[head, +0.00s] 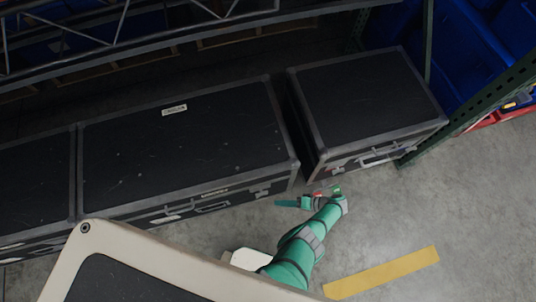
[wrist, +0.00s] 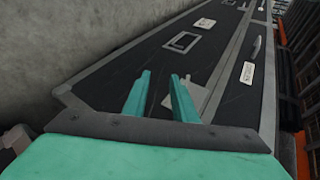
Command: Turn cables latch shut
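A silver latch (head: 262,193) is near the right end of that front. In the wrist view the latch (wrist: 198,97) shows behind my right finger, which partly hides it. I cannot tell whether it is turned shut. My gripper (head: 284,203) is in front of the case's right end, pointing left. In the wrist view my gripper (wrist: 160,76) has its two teal fingers apart with nothing visibly held between them. I cannot tell whether a finger touches the latch.
A recessed handle (wrist: 182,42) and another pale plate (wrist: 205,23) lie farther along the front. A separate black case (head: 370,100) stands to the right, beside a green rack post (head: 470,115). Clear concrete floor (head: 430,210) with a yellow stripe (head: 382,273) lies in front.

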